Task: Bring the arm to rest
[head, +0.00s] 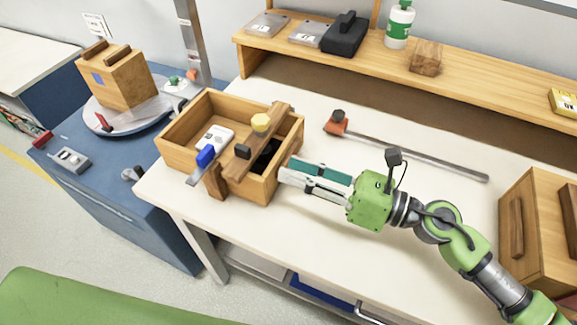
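My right arm comes in from the lower right, over the white workbench (330,235). My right gripper (285,169) points left, with its fingertips at the right wall of an open wooden box (182,152). I cannot tell whether the fingers touch that wall, or whether they are open or shut. No object shows clearly between them. My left gripper is not in view.
Behind the arm lies a long grey bar with an orange end (336,127). A wooden cabinet (527,230) stands at right, and a shelf (470,82) runs behind.

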